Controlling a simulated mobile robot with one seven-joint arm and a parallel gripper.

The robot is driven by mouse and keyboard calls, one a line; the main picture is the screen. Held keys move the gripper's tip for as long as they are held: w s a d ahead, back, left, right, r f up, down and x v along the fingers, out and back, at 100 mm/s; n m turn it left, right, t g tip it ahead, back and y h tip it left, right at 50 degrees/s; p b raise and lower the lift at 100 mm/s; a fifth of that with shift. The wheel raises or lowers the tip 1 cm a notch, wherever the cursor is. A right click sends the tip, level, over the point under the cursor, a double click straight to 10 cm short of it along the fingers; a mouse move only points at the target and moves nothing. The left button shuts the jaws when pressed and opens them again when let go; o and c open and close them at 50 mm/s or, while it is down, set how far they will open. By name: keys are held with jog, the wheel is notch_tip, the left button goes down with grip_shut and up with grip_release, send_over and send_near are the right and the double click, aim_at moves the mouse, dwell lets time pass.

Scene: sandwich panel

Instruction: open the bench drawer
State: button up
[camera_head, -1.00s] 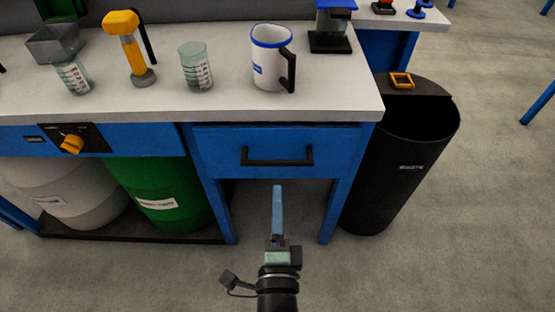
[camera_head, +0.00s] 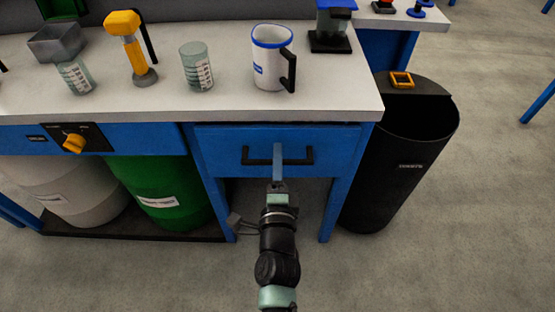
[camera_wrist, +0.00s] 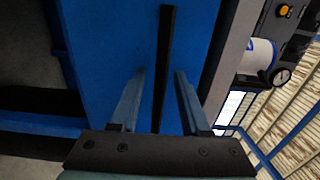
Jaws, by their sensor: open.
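The blue bench drawer (camera_head: 225,143) is under the right part of the bench top, and its front looks closed. Its black bar handle (camera_head: 257,162) runs across the front. My gripper (camera_head: 278,148) is in front of the handle, overlapping its middle in the head view. In the wrist view the handle (camera_wrist: 167,60) stands lengthwise between the two open fingers of my gripper (camera_wrist: 159,85), with a gap on each side. The drawer front (camera_wrist: 105,40) fills the middle behind it. I cannot tell the exact depth between fingertips and handle.
The bench top (camera_head: 225,105) holds a white mug (camera_head: 268,68), a beaker (camera_head: 196,68) and a yellow-handled tool (camera_head: 127,45). A black bin (camera_head: 400,170) stands right of the bench. Green (camera_head: 165,195) and white (camera_head: 65,190) drums stand at left.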

grip_shut()
dwell(1.3)
